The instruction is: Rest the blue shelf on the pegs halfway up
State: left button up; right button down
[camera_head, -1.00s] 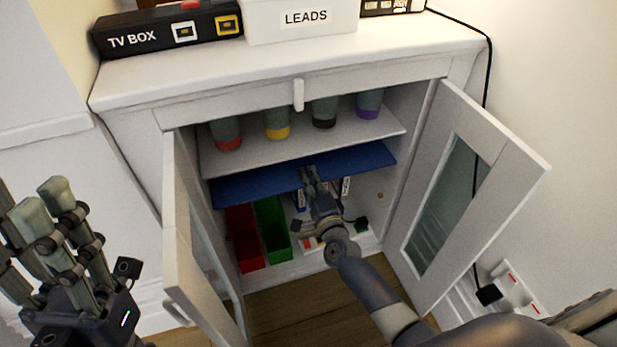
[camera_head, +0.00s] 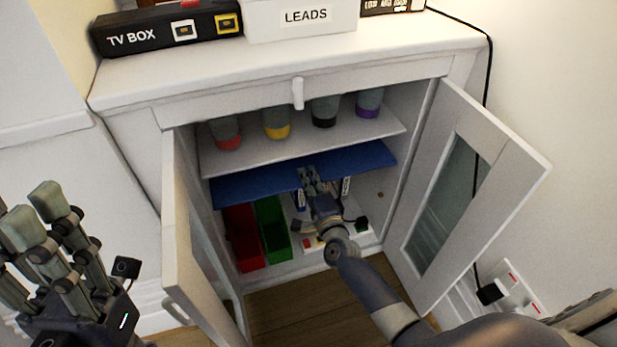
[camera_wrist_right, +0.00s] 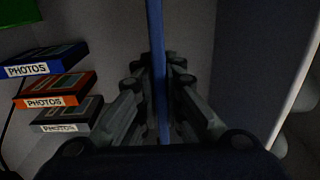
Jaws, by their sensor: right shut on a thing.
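The blue shelf (camera_head: 245,183) is inside the open white cabinet, below the white upper shelf and roughly level. My right gripper (camera_head: 308,176) is shut on its front edge near the middle. In the right wrist view the blue shelf (camera_wrist_right: 157,70) runs edge-on between the fingers of my right gripper (camera_wrist_right: 157,85). A small peg or hole (camera_head: 380,195) shows on the cabinet's right inner wall. Whether the shelf touches any pegs cannot be told. My left gripper (camera_head: 48,215) is open and empty, outside the cabinet at the left.
Red (camera_head: 243,240) and green (camera_head: 272,230) bins and photo boxes (camera_wrist_right: 55,90) sit below. Both doors stand open, left (camera_head: 180,260) and right (camera_head: 470,190).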

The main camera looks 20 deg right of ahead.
jog(key=shift+f, duration=0.15)
dwell(0.5)
jog(key=c, duration=1.6)
grip_release()
jog(key=shift+c, duration=0.2)
jog(key=shift+o, duration=0.2)
jog(key=shift+f, duration=0.2)
